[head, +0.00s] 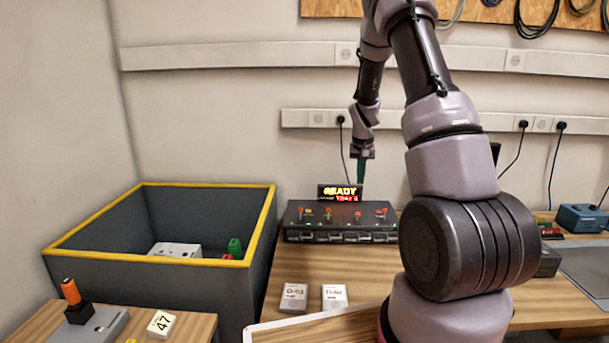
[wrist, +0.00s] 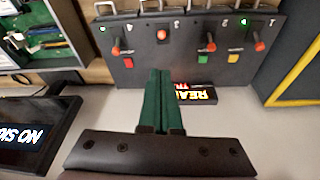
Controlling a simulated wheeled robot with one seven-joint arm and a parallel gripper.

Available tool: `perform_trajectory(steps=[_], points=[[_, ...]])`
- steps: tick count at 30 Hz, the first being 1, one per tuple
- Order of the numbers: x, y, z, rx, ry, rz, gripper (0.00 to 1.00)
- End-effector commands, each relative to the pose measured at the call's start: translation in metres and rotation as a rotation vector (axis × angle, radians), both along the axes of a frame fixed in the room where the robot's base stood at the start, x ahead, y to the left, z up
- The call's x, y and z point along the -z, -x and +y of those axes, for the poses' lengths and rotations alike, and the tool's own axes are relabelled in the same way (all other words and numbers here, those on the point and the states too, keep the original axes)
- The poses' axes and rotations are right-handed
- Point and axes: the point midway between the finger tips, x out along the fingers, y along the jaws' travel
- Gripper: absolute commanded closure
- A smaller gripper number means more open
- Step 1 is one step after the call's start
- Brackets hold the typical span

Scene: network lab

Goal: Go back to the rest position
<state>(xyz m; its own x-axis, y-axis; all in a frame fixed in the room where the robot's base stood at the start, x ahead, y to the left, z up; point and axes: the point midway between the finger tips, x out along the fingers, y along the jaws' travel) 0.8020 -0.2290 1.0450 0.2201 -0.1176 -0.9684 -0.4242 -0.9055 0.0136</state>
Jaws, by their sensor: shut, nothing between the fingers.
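My gripper (head: 361,172) hangs from my raised arm, pointing down, above and behind the black switch box (head: 340,222) on the wooden bench. In the wrist view my gripper (wrist: 163,100) shows two green fingers pressed together with nothing between them. The switch box (wrist: 190,45) shows several numbered stations there, with red-tipped levers and green and yellow marks. The fingers look apart from the box. A lit display (head: 340,193) reading "READY" stands at the box's back; it also shows in the wrist view (wrist: 200,94), partly behind the fingers.
A grey bin with a yellow rim (head: 155,258) stands left, holding a pale box and small coloured pieces. Two labelled white blocks (head: 294,297) (head: 334,296) lie on the bench. An orange-handled joystick (head: 72,298) is front left. A blue device (head: 582,218) is far right.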

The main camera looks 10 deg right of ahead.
Motion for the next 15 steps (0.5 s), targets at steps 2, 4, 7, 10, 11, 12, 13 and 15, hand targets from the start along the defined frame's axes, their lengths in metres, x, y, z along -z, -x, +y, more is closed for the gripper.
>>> perform_trajectory(steps=[2, 4, 7, 10, 11, 12, 13, 15], points=[[-0.004, 0.001, 0.002, 0.000, -0.002, -0.004, 1.00], [-0.017, 0.004, 0.006, 0.000, -0.009, -0.016, 1.00], [-0.048, 0.014, 0.017, 0.001, -0.028, -0.043, 1.00], [-0.090, 0.032, 0.034, 0.000, -0.054, -0.079, 1.00], [-0.103, 0.039, 0.040, -0.002, -0.063, -0.092, 1.00], [-0.119, 0.048, 0.047, -0.004, -0.075, -0.107, 1.00], [-0.131, 0.056, 0.052, -0.005, -0.083, -0.117, 1.00], [-0.156, 0.075, 0.064, -0.009, -0.102, -0.143, 1.00]])
